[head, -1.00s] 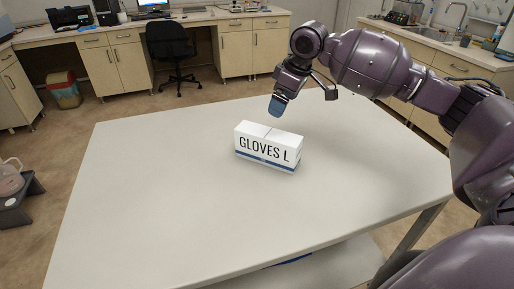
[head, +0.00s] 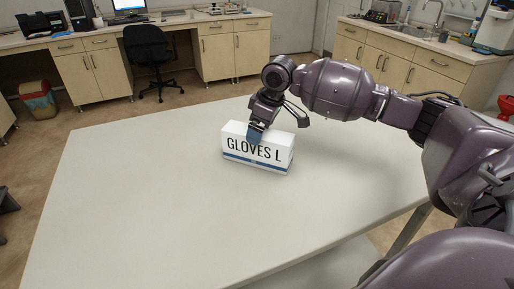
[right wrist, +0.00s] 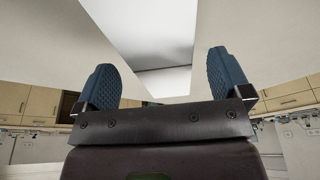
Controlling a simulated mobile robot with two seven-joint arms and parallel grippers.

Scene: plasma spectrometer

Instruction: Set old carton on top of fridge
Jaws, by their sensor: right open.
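A white carton (head: 258,160) with a blue stripe and "GLOVES L" on its front stands on the light table. It is the only carton I can make out. My right gripper (head: 279,129) is open at the carton's top, with one blue finger in front of its upper front edge and the other towards its far right side. In the right wrist view both blue pads of the gripper (right wrist: 162,78) are wide apart, with the pale carton (right wrist: 150,35) beyond and between them. I cannot tell whether the fingers touch it. No fridge and no left gripper are in view.
The table (head: 130,200) is otherwise bare, with free room around the carton. A black office chair (head: 150,55) stands behind it. Counters with wooden cabinets line the back, with a sink (head: 408,30) at the right. A waste bin (head: 38,98) stands at the far left.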

